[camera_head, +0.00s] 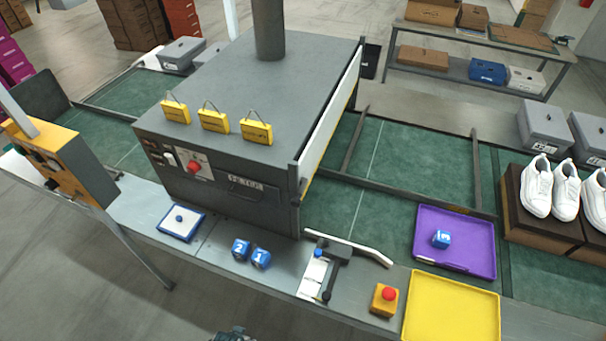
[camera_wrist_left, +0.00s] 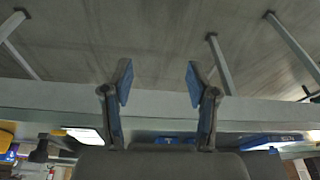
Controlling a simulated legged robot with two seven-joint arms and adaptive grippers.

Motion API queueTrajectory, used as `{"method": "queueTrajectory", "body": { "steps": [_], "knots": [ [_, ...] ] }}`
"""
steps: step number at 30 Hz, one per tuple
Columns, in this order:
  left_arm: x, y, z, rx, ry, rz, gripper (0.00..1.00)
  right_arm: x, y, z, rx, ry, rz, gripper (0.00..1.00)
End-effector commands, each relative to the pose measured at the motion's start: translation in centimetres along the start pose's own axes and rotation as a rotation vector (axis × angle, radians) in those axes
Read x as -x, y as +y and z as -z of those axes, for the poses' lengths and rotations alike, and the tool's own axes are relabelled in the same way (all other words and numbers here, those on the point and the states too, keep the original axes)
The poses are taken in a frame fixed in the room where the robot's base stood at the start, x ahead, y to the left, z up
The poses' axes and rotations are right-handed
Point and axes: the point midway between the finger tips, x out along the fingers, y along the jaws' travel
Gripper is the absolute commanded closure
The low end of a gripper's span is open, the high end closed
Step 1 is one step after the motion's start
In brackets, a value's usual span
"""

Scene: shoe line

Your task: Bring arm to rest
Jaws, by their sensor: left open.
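My left gripper (camera_wrist_left: 159,82) shows in the left wrist view with its two blue-padded fingers spread apart. Nothing is between them, and the grey floor and a pale table edge (camera_wrist_left: 250,108) lie beyond. In the head view only a small dark piece shows at the bottom edge, left of centre; I cannot tell which part of me it is. My right gripper is in neither view.
A yellow tray (camera_head: 451,310) is at right. A large grey machine (camera_head: 262,95) stands behind.

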Motion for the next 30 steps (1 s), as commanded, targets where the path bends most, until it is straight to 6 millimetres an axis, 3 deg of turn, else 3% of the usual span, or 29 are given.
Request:
{"method": "queueTrajectory", "body": {
  "steps": [5, 9, 13, 18, 21, 24, 30],
  "knots": [
    [-9.1, 0.4, -4.3, -0.007, -0.045, -0.006, 0.41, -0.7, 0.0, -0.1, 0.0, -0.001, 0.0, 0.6],
    [-16.6, 0.8, -10.4, -0.015, -0.086, -0.01, 0.41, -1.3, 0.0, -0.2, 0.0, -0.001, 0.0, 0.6],
    [-21.6, 1.1, -17.1, -0.023, -0.12, -0.014, 0.41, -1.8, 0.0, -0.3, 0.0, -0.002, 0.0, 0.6],
    [-24.4, 1.2, -24.4, -0.031, -0.151, -0.017, 0.41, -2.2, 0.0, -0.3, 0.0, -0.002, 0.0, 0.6],
    [-24.9, 1.1, -26.9, -0.035, -0.161, -0.018, 0.41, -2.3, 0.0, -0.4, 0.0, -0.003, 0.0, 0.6],
    [-25.0, 1.1, -28.1, -0.037, -0.165, -0.018, 0.41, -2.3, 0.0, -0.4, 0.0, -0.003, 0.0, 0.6],
    [-25.0, 1.1, -28.4, -0.037, -0.165, -0.018, 0.41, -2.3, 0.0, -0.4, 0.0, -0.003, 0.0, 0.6]
  ]
}}
